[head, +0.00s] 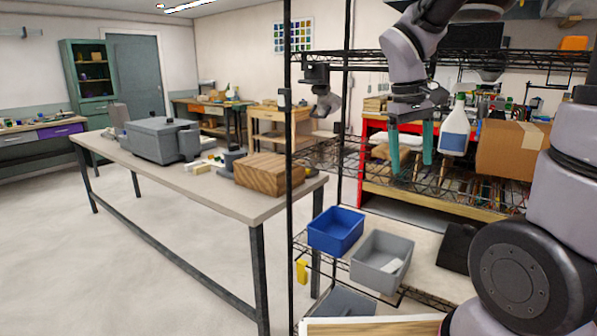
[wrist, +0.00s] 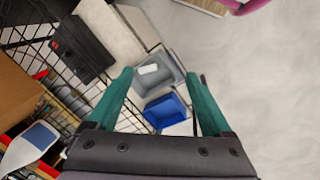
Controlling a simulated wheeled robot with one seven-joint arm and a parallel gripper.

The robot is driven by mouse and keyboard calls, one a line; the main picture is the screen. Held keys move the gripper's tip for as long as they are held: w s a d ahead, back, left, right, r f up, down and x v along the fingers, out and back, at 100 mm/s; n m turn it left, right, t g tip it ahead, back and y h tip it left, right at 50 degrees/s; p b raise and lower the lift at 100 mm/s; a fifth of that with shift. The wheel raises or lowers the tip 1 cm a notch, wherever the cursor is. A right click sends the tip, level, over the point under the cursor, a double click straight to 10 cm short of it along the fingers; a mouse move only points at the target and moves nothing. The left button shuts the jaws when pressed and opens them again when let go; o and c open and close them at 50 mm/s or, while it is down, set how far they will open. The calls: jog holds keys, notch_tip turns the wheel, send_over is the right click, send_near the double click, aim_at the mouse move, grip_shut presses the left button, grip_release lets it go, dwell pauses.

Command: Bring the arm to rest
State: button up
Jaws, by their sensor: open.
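My gripper (head: 411,150) hangs from my arm at the upper right in the head view, in front of the wire shelf rack. Its two green fingers point down and stand apart with nothing between them. In the wrist view my gripper (wrist: 162,95) also shows its fingers spread wide. Between and beyond them, lower down, lie a grey bin (wrist: 166,78) and a blue bin (wrist: 158,115). The fingers touch nothing that I can see.
A white spray bottle (head: 455,128) and a cardboard box (head: 510,150) stand right of my gripper. The blue bin (head: 335,230) and grey bin (head: 372,272) sit on the lower shelf. A black post (head: 288,130) and workbench (head: 230,195) are left. The floor is clear.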

jog(key=s+r+m+t+y, duration=0.4)
jog(key=s+r+m+t, duration=0.2)
jog(key=r, duration=0.4)
jog(key=shift+s+d+r+m+t, duration=0.25)
jog(key=shift+s+r+m+t, duration=0.2)
jog(key=shift+s, duration=0.3)
